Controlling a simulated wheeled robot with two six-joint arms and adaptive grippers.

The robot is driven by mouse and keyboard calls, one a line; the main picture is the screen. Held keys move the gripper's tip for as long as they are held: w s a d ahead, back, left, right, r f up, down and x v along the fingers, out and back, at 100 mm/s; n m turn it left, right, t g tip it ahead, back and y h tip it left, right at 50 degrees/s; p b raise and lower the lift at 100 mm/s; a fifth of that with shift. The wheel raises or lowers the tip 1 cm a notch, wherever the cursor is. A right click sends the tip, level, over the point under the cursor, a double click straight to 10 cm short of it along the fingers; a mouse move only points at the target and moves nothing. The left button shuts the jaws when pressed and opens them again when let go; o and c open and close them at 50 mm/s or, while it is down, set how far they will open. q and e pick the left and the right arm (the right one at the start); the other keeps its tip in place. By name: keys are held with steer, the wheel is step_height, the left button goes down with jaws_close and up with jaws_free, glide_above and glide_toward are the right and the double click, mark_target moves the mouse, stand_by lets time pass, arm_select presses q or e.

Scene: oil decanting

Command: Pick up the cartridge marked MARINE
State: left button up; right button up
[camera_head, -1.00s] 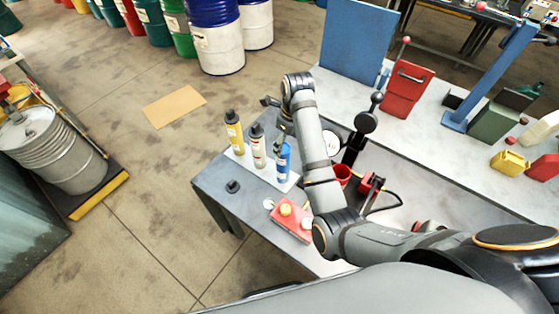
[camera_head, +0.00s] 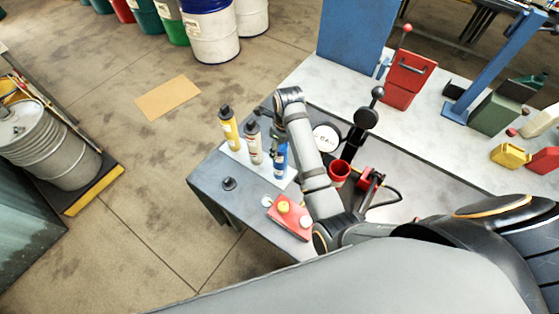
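Three upright cartridges stand on a white tray (camera_head: 236,154) at the left end of the bench: a yellow one (camera_head: 229,132), a whitish one (camera_head: 253,148) and a blue one (camera_head: 281,160). Their labels are too small to read, so I cannot tell which says MARINE. My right gripper (camera_head: 271,122) is beside the tops of the whitish and blue cartridges, partly hidden by my wrist. Its fingers are too small and dark to tell open from shut, or whether they touch a cartridge. My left gripper is not in view.
A red box (camera_head: 290,215) with yellow and white round tops, a small black knob (camera_head: 229,184), a red cup (camera_head: 340,170) and a round white dial (camera_head: 326,138) are near my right arm. A blue panel (camera_head: 355,35) stands behind. The bench's front-left corner is mostly clear.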

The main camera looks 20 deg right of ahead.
steer(key=shift+w+d+f, duration=0.1)
jaws_close()
